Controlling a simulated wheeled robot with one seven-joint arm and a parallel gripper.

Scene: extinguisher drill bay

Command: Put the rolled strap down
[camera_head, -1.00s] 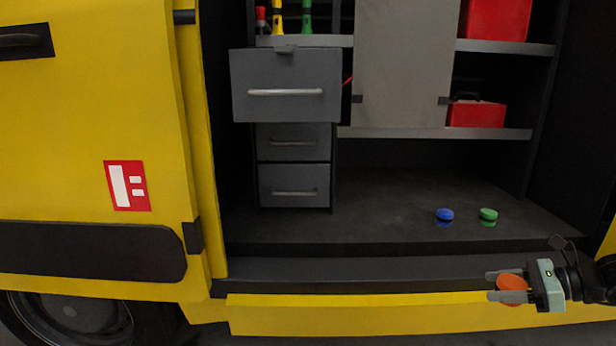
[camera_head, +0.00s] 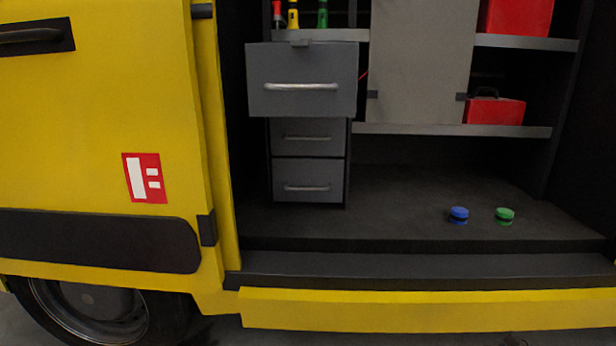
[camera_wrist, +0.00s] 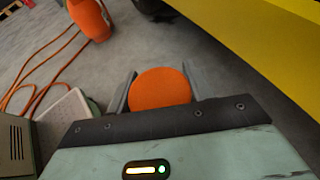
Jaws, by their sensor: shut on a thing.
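The rolled strap is an orange round roll (camera_wrist: 160,89) in the wrist view. My gripper (camera_wrist: 158,84) is shut on it, one finger on each side. Grey floor shows beyond and below the roll, and the roll is apart from the yellow vehicle side at the upper right. In the head view neither my gripper nor the orange roll shows.
A blue roll (camera_head: 459,215) and a green roll (camera_head: 504,216) sit on the dark compartment floor (camera_head: 400,222), with free room left of them. The top drawer (camera_head: 302,101) sticks out. In the wrist view, an orange extinguisher-like object (camera_wrist: 90,18) and an orange hose (camera_wrist: 42,62) lie beyond.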

